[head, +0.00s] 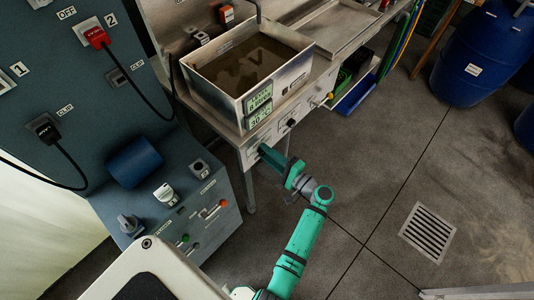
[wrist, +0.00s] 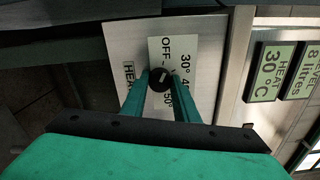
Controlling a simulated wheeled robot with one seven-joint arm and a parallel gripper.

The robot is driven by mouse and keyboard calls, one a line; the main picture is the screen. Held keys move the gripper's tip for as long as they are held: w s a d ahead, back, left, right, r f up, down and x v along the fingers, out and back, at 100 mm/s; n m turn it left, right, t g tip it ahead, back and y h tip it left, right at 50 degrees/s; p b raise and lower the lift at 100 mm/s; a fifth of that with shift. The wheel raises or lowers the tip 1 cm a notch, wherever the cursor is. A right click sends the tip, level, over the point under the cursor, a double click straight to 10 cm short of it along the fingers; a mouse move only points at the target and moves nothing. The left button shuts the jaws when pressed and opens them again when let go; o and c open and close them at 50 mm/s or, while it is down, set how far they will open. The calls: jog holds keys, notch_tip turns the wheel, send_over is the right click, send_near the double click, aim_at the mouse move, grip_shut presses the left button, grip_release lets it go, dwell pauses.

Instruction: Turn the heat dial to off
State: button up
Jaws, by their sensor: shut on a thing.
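The heat dial (wrist: 160,78) is a small round black knob on a white scale plate (wrist: 158,47) marked OFF, 30° and 50°, with a partly hidden HEAT label. It has a small pale mark, but I cannot tell exactly which marking it points at. My gripper (wrist: 160,86) is shut on the dial, with one green finger on each side. In the head view my gripper (head: 268,153) reaches the front panel of the steel bench and hides the dial. The display (wrist: 265,72) beside it reads HEAT 30 °C.
A steel tank (head: 247,68) of brown liquid stands above the panel. A dark knob (head: 291,122) and an orange knob (head: 330,95) are further along the front. A blue-grey control cabinet (head: 150,190) stands at left. The floor has a drain grate (head: 428,232) and free room at right.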

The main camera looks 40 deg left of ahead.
jog(key=shift+n, duration=1.1)
jog(key=o, duration=1.1)
jog(key=shift+c, duration=0.2)
jog(key=d, duration=1.1)
jog(key=shift+s, duration=0.45)
